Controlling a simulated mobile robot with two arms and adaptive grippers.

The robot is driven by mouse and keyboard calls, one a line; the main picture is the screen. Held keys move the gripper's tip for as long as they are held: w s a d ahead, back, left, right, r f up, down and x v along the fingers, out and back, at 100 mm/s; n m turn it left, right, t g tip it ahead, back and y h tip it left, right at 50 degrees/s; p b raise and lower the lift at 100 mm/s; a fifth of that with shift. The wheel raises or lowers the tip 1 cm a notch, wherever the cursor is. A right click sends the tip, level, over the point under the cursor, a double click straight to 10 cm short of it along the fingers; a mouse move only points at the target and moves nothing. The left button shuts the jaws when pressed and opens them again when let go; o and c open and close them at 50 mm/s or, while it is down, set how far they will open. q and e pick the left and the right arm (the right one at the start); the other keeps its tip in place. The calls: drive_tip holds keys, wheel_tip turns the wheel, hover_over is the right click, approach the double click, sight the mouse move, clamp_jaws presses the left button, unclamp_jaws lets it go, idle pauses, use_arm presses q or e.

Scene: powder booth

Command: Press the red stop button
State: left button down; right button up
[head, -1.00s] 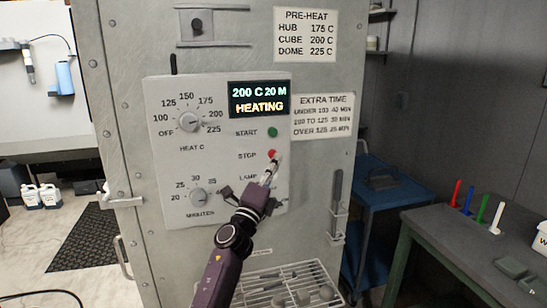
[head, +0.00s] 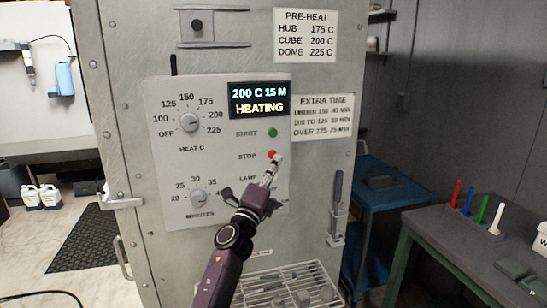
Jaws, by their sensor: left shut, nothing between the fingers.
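The red stop button (head: 271,154) is on the oven's control panel (head: 218,150), right of the word STOP and below the green start button (head: 272,132). My left gripper (head: 277,158) is shut and empty, with its fingertips at the lower right edge of the red button, partly covering it. I cannot tell whether the tips touch it. The display (head: 258,100) reads "200 C 15 M" and "HEATING". The heat dial (head: 190,122) and minutes dial (head: 198,197) are on the panel's left. My right gripper is out of view.
A wire rack (head: 285,288) sticks out below the panel. A blue cart (head: 385,190) and a green-grey table (head: 450,235) with colored sticks stand at right. White jugs (head: 40,197) and a dark mat (head: 82,238) are on the floor at left.

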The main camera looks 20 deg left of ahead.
use_arm(q)
drive_tip(key=shift+w, duration=0.1)
drive_tip(key=shift+w+a+b, duration=0.25)
drive_tip(key=shift+b, duration=0.1)
drive_tip(key=shift+w+a+r+b, duration=0.1)
drive_tip(key=shift+w+a+b, duration=0.15)
drive_tip(key=shift+w+b, duration=0.15)
idle(0.7)
drive_tip(key=shift+s, duration=0.1)
drive_tip(key=shift+s+d+p, duration=0.45)
drive_tip(key=shift+s+p, duration=0.1)
drive_tip(key=shift+s, duration=0.15)
